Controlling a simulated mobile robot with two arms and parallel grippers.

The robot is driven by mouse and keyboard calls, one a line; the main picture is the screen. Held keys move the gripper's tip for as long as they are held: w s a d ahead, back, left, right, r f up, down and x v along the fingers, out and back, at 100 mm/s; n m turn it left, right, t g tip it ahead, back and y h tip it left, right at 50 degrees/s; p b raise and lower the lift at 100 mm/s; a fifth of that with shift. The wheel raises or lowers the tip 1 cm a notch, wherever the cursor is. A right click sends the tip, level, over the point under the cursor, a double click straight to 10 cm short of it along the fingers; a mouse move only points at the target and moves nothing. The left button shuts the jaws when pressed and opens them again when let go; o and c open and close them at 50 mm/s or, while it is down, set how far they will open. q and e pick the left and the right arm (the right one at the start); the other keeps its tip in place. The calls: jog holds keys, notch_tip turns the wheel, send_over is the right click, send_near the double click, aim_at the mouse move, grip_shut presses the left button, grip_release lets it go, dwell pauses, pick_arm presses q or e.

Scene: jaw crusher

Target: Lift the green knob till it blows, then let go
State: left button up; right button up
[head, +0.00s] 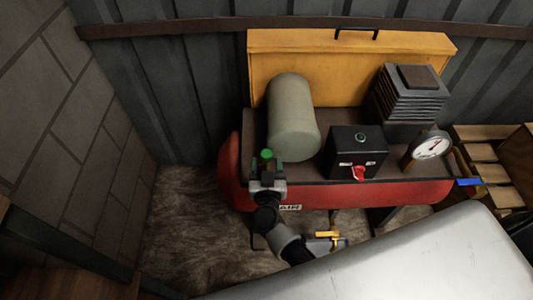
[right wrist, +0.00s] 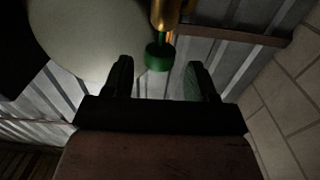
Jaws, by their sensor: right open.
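The green knob (head: 266,154) sits at the left end of the red air compressor (head: 395,196). My right gripper (head: 267,167) is at the knob in the head view, with its fingers apart. In the right wrist view the green knob (right wrist: 158,57), on a brass stem (right wrist: 166,16), shows between the two open fingertips of the right gripper (right wrist: 160,68), close to their tips. There is a gap on each side, and I see no contact. The lower fittings around the knob are hidden behind the gripper in the head view. My left gripper is not in view.
A grey-green cylinder (head: 291,118) stands just right of the knob. Further right are a black box with a red switch (head: 358,173), a gauge (head: 428,146) and a blue handle (head: 469,182). A yellow lever (head: 327,234) is low in front. Stone wall (head: 75,130) is at left.

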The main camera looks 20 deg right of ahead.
aim_at(267, 159)
jog(key=shift+x, duration=1.85)
